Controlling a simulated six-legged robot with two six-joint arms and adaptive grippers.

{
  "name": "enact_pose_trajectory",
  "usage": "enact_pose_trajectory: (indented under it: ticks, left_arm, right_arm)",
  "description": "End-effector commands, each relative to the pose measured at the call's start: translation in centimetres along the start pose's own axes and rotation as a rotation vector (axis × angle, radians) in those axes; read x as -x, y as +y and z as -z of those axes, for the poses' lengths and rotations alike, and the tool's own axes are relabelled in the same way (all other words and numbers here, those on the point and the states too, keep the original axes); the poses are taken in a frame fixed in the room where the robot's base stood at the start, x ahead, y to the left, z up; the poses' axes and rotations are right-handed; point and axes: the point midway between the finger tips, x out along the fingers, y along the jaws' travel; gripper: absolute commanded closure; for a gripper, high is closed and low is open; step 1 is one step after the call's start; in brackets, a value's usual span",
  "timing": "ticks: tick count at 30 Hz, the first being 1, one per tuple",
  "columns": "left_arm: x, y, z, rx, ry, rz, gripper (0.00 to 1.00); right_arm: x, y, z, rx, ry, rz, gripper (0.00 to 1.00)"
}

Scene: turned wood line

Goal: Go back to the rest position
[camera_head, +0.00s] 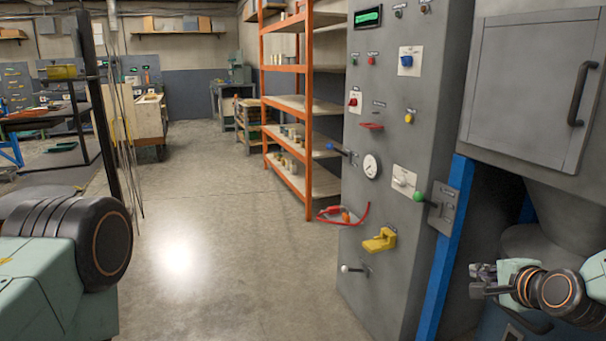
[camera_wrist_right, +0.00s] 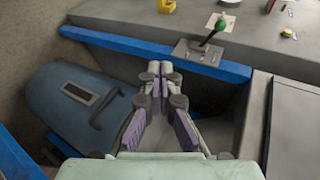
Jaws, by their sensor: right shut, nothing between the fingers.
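My right gripper (camera_head: 482,279) is at the lower right of the head view, in front of the dark recess under the grey cabinet. It also shows in the right wrist view (camera_wrist_right: 160,72), shut and empty, with its fingertips together. The grey control panel (camera_head: 385,150) stands left of it, apart from the gripper. A green-knobbed lever (camera_head: 420,197) sits on a plate at the panel's right side; it also shows above the fingers in the wrist view (camera_wrist_right: 219,23). A bulky part of my left arm shows at the lower left of the head view; my left gripper is out of the picture.
A blue upright (camera_head: 443,245) edges the panel. A blue-grey bin (camera_wrist_right: 75,105) with a handle lies left of the fingers in the wrist view. A grey door (camera_head: 530,85) with a black handle is above the recess. An orange shelf rack (camera_head: 308,110) stands behind. The middle floor is clear.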

Motion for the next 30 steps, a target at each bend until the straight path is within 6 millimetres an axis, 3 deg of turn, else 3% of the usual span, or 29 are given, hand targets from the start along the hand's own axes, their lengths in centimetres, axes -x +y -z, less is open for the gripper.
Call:
enact_pose_trajectory:
  ticks: [5,11,15,21,25,30]
  left_arm:
    - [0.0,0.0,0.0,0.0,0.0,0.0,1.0]
    - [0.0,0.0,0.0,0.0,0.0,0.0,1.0]
    - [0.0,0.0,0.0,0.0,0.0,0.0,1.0]
    - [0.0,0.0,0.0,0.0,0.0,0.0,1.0]
    - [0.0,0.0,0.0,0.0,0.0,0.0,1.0]
    - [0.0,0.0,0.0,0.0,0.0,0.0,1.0]
  right_arm:
    - [1.1,7.0,-4.5,0.379,-0.065,-0.151,1.0]
    - [4.8,17.9,-9.7,0.827,-0.234,-0.365,1.0]
    - [9.1,25.5,-12.4,1.078,-0.397,-0.51,1.0]
    - [17.0,34.8,-14.9,1.259,-0.633,-0.711,1.0]
    - [21.1,38.7,-15.8,1.298,-0.747,-0.801,1.0]
    - [22.9,40.9,-16.2,1.314,-0.807,-0.842,1.0]
